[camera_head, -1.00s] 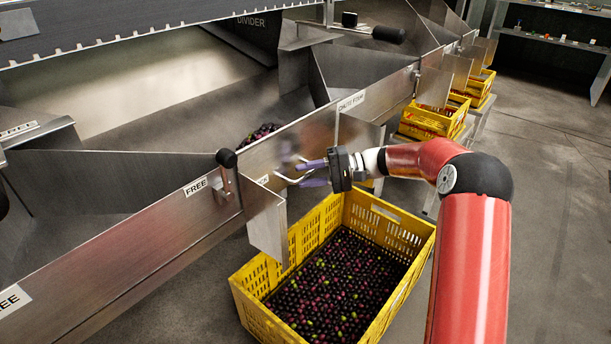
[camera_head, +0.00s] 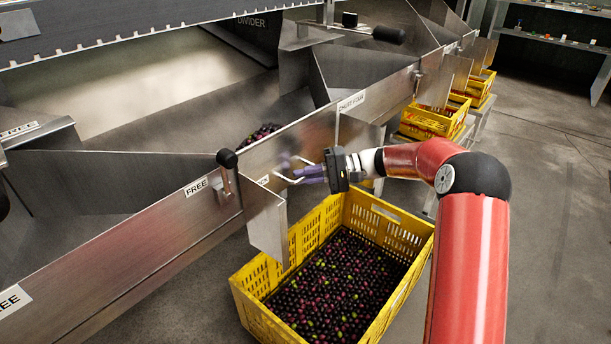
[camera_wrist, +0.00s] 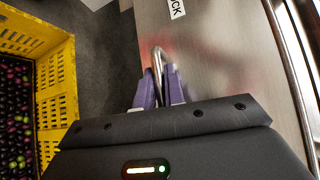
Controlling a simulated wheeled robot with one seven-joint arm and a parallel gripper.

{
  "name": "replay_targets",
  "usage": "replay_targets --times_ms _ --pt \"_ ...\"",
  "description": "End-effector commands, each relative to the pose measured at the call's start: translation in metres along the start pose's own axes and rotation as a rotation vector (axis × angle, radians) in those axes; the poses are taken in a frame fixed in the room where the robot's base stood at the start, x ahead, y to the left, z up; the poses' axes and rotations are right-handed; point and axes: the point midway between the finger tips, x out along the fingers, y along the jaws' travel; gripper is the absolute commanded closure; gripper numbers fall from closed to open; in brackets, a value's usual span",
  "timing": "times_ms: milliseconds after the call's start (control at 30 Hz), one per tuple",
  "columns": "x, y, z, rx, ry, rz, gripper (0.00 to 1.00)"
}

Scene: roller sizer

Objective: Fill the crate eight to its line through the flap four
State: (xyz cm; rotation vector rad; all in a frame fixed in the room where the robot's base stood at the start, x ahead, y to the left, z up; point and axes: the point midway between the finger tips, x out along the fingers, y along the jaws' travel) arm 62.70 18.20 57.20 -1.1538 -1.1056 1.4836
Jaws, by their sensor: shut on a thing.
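A yellow crate (camera_head: 260,305) stands on the floor below the sheet-metal chute wall. It holds a wide bed of dark purple fruits (camera_head: 335,290) with some green ones; I cannot see a fill line or a number on it. The crate's edge also shows in the wrist view (camera_wrist: 62,90). The flap itself is not clearly distinguishable.
A black-knobbed lever (camera_head: 226,165) stands by a "FREE" label (camera_head: 196,187), left of the handle. Some fruit (camera_head: 262,133) lies inside the chute. Further yellow crates (camera_head: 432,122) stand behind to the right. Floor on the right is clear.

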Motion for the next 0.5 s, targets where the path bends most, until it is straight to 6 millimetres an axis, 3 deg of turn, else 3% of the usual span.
replay_targets --times_ms 500 --pt "-0.027 -0.013 0.027 0.194 0.000 0.195 1.00"
